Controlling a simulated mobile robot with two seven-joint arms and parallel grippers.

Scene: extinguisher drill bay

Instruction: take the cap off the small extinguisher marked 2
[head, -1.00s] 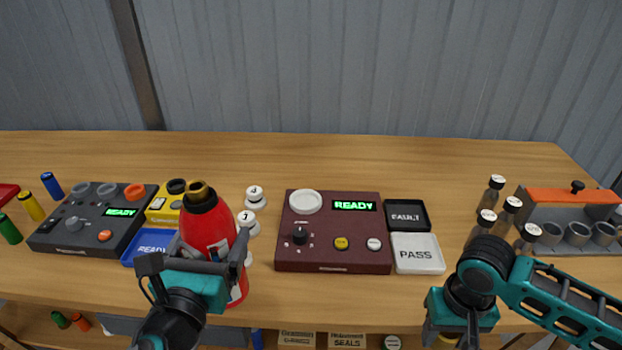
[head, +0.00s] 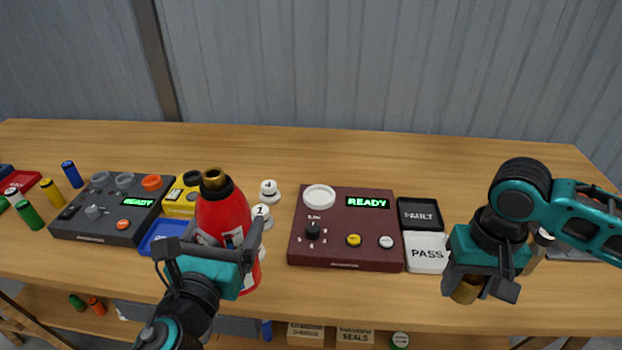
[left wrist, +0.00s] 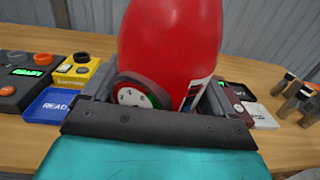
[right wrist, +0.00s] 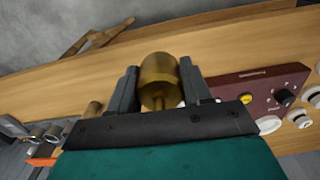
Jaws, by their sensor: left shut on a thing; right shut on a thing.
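A red extinguisher (head: 222,212) with a brass neck on top stands upright near the table's front left; it fills the middle of the left wrist view (left wrist: 170,45). Its label is only partly seen and I cannot read a number on it. A round gauge (left wrist: 135,95) shows low on its side. My left gripper (head: 207,248) is shut around its body. My right gripper (head: 478,290) is shut on a brass cap (head: 466,290), well to the right of the extinguisher. The right wrist view shows the cap (right wrist: 159,78) with a thin stem between the fingers.
A maroon tester (head: 345,255) reading READY stands mid-table, beside a black FAULT tray (head: 420,228) and a white PASS tray (head: 426,262). A dark grey panel (head: 75,228) and a blue tray (head: 155,240) are at left. White numbered pieces stand behind the extinguisher. The table's back strip is clear.

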